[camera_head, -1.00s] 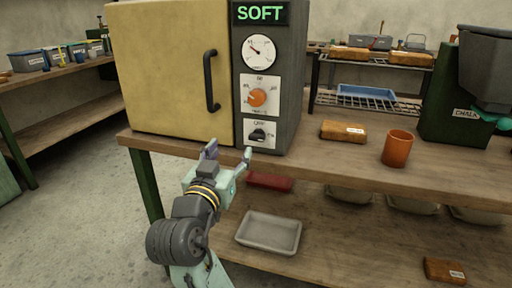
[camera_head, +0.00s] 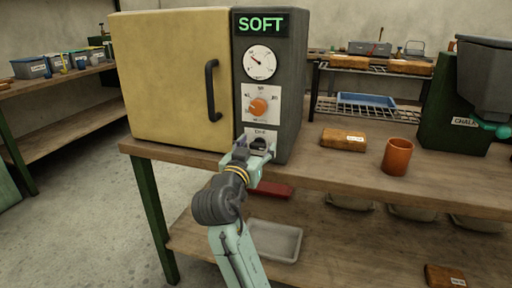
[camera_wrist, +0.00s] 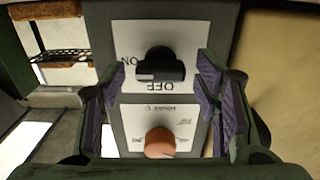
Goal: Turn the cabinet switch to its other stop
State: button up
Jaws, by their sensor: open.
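The cabinet switch is a black knob (camera_wrist: 160,66) with a raised bar on a white plate, low on the cabinet's dark front panel. In the wrist view the bar lies about level, one end near the word ON; OFF is printed on another side, and the lettering is upside down. In the head view the switch (camera_head: 259,144) is partly hidden by my gripper (camera_head: 256,149). My gripper is open in front of it. In the wrist view its purple-padded fingers (camera_wrist: 160,84) stand on either side of the switch, with gaps on both sides.
An orange dial (camera_head: 258,107) and a gauge (camera_head: 260,62) sit above the switch, under a SOFT display (camera_head: 261,24). A black handle (camera_head: 212,90) is on the yellow door to the left. A labelled brown block (camera_head: 343,139) and an orange cup (camera_head: 397,157) stand right on the bench.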

jog(key=shift+c, duration=0.6)
jog(key=c, duration=1)
